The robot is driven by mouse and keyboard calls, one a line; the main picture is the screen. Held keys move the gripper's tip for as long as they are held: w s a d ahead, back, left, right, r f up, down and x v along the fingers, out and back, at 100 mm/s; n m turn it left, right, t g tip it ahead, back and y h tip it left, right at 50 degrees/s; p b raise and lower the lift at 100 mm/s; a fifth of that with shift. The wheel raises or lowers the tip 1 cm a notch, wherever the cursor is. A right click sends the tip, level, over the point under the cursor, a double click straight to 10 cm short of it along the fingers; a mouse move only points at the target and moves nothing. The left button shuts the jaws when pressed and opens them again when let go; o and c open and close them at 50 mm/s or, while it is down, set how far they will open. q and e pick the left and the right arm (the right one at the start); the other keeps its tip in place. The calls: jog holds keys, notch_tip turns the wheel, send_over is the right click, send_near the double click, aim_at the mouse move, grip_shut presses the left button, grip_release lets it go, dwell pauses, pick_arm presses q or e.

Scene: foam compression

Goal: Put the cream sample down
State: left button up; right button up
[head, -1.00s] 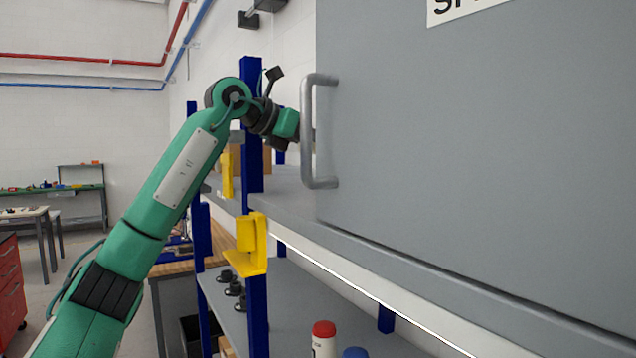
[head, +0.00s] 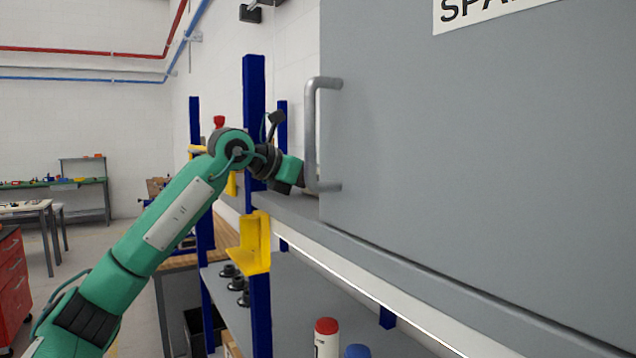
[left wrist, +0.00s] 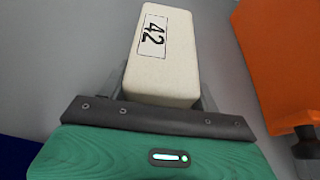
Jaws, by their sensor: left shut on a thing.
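The cream sample (left wrist: 163,62) is a block marked 42, seen in the left wrist view. My left gripper (left wrist: 165,98) is shut on its near end. A grey surface lies behind and around the block; I cannot tell whether the block touches it. In the head view my left arm reaches up to the grey shelf (head: 290,208), and my gripper's fingers and the sample are hidden behind the cabinet door and its handle. My right gripper is in neither view.
A large grey cabinet door (head: 480,160) with a bar handle (head: 311,135) fills the right. Blue posts (head: 254,90) and a yellow bracket (head: 252,245) stand by the arm. An orange thing (left wrist: 285,60) is right of the sample. Bottles with red (head: 326,326) and blue caps sit on the lower shelf.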

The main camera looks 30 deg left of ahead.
pick_arm(q)
jog(key=shift+f, duration=0.15)
jog(key=o, duration=0.9)
jog(key=shift+o, duration=0.3)
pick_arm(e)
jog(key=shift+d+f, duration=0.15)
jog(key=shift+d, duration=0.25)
pick_arm(q)
jog(key=b+v, duration=0.3)
jog(key=v, duration=0.8)
jog(key=shift+s+b, duration=0.15)
jog(key=shift+b, duration=0.2)
jog(key=shift+s+a+r, duration=0.2)
jog(key=shift+s+r, duration=0.1)
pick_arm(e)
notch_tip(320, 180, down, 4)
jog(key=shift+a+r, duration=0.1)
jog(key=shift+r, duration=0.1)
